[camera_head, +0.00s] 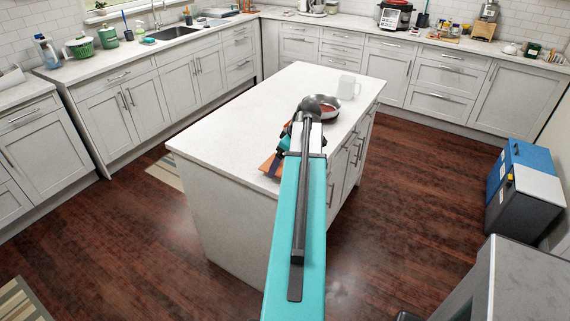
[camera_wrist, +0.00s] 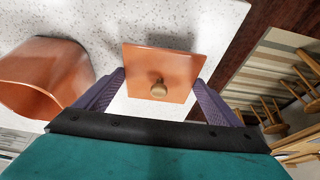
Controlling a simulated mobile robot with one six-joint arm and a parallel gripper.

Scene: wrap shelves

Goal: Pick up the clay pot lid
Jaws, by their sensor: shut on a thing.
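The clay pot lid (camera_wrist: 172,62) is a square, orange-brown plate with a small round tan knob, seen in the wrist view. My gripper (camera_wrist: 162,88) has its two purple fingers on the left and right sides of the lid, shut on it. The orange clay pot (camera_wrist: 42,75) is to the left of the lid, apart from it, its near part hidden by my gripper. In the head view my arm hides most of this; an orange-brown piece (camera_head: 269,166) shows beside my gripper, and I cannot tell if it is lid or pot.
The white island (camera_head: 235,130) is under my gripper, and its left part is clear. A pan (camera_head: 328,112) and a white mug (camera_head: 347,88) stand farther back on it. Wooden stools (camera_wrist: 275,120) and a striped rug (camera_wrist: 268,72) show beyond the counter edge.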

